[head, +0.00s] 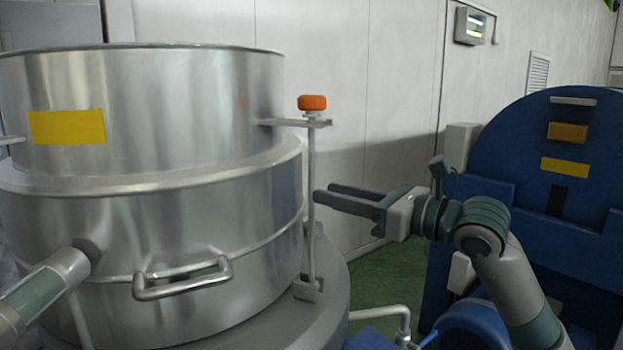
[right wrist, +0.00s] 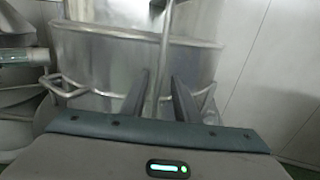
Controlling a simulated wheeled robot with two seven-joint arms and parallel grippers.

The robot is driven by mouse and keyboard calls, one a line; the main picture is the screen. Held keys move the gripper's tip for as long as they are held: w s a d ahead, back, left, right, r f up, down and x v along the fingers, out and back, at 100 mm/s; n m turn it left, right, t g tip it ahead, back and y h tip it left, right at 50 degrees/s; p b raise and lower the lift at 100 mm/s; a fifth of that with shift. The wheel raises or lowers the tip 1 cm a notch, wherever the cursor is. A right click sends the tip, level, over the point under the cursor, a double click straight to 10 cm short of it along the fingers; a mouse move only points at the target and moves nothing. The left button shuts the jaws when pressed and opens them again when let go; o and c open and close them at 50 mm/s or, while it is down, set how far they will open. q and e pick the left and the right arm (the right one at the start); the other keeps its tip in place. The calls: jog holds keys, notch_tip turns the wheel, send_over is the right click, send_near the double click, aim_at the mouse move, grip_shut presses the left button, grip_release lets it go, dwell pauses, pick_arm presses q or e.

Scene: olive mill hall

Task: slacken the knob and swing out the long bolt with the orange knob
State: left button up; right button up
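The long bolt (head: 312,220) stands upright at the right side of the steel vessel (head: 200,215), with the orange knob (head: 312,102) on its top. Its shaft passes through a bracket (head: 290,122) on the upper part and reaches a small block (head: 308,290) at the bottom. My right gripper (head: 318,192) is open, its fingers level, tips close to the shaft below the bracket. In the right wrist view the shaft (right wrist: 164,45) shows between the two fingers (right wrist: 161,74); contact cannot be told. The knob is out of that view. My left gripper is not in view.
A handle (head: 183,285) sticks out from the vessel's front, and a pipe with a greenish section (head: 45,290) at lower left. A blue machine (head: 540,200) stands at right behind my right arm. Green floor (head: 385,270) and a pale wall lie behind.

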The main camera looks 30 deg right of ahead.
aim_at(312, 208)
jog(key=shift+p+x, duration=1.2)
jog(key=shift+x, duration=1.6)
grip_shut()
